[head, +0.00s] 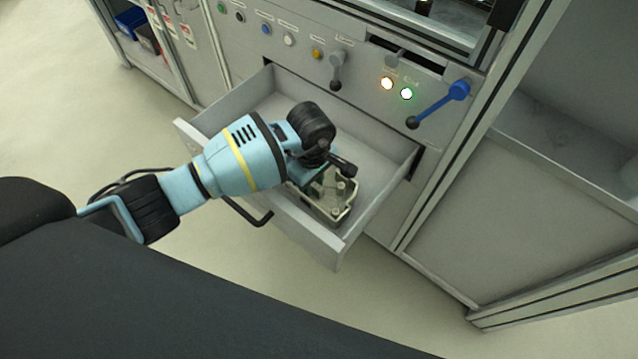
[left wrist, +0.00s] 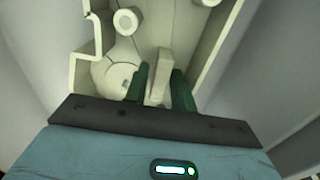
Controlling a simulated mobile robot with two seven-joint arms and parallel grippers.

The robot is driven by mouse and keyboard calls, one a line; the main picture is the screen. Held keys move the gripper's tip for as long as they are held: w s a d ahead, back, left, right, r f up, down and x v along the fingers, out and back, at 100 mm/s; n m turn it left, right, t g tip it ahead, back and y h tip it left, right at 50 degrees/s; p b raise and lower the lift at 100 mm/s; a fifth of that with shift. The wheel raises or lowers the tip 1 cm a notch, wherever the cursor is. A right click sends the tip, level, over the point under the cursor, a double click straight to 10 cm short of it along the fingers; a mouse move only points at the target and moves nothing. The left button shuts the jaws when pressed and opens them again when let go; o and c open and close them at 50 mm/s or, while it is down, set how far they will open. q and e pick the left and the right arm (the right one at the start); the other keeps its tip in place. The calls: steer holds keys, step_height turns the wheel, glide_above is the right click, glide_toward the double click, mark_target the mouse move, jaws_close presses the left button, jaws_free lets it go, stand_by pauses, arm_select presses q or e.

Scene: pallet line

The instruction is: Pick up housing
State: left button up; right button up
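The housing (head: 331,205) is a pale beige-grey, open cast part with walls and round bosses. It lies in the open drawer, near its front right corner, and its far part is hidden under my left gripper in the head view. My left gripper (head: 325,184) reaches down onto it. The fingertips are partly hidden in the head view. My right gripper is in neither view.
The grey drawer (head: 193,137) is pulled out of the cabinet, and its left part is empty. Its walls stand close around the housing. Above it, the panel has a grey lever (head: 336,72), a blue lever (head: 440,104), and several buttons and lamps. A frame post stands to the right.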

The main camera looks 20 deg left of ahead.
arm_select(q)
steer(key=shift+f, duration=0.3)
steer(key=shift+r, duration=0.1)
jaws_close()
